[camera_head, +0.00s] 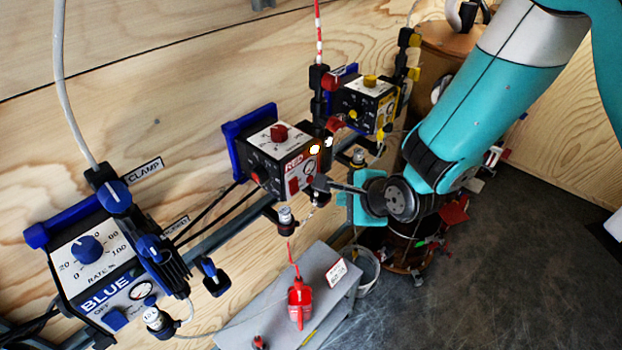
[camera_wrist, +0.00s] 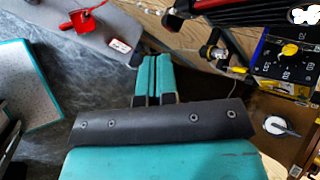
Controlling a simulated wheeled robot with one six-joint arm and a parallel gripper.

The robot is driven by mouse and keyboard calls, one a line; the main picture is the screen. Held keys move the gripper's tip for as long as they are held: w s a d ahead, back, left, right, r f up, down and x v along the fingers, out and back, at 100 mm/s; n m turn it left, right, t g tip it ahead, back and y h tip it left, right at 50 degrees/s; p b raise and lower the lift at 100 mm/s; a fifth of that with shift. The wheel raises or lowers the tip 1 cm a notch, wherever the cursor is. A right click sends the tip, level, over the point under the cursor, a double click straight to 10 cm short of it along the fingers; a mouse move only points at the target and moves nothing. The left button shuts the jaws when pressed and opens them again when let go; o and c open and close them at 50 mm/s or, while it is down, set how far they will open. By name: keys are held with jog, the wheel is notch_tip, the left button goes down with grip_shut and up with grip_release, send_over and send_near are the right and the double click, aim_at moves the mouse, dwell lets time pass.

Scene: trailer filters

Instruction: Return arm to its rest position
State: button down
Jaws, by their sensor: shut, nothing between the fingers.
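My arm (camera_head: 480,105) reaches in from the upper right in the head view, bent at a dark wrist joint (camera_head: 398,198) in front of the wooden wall. In the wrist view my gripper (camera_wrist: 156,62) has its two teal fingers together, with nothing between them. In the head view the fingertips are hard to make out beside the wrist joint. The red control box (camera_head: 283,160) is close to the left of my wrist, and the yellow control box (camera_head: 368,103) is above it. The yellow box also shows at the right of the wrist view (camera_wrist: 290,50).
A blue control box (camera_head: 95,262) is at the lower left. A brown drum (camera_head: 440,55) and a white bucket (camera_head: 366,272) stand near the arm. Dark floor at the lower right is clear.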

jog(key=s+d+r+n+g+b, duration=0.1)
jog(key=s+d+r+n+g, duration=0.2)
jog(key=s+d+r+n, duration=0.2)
jog(key=s+d+r+n+g+h+b, duration=0.1)
jog(key=s+d+r+n, duration=0.5)
jog(key=s+r+n, duration=0.6)
jog(key=s+n+g+b, duration=0.1)
jog(key=s+n+g, duration=0.1)
jog(key=s+n, duration=0.2)
jog(key=shift+s+d+r+n+g+h, duration=0.2)
jog(key=shift+r+n+g+h, duration=0.15)
jog(key=shift+n, duration=0.55)
jog(key=shift+w, duration=0.1)
dwell(4.9)
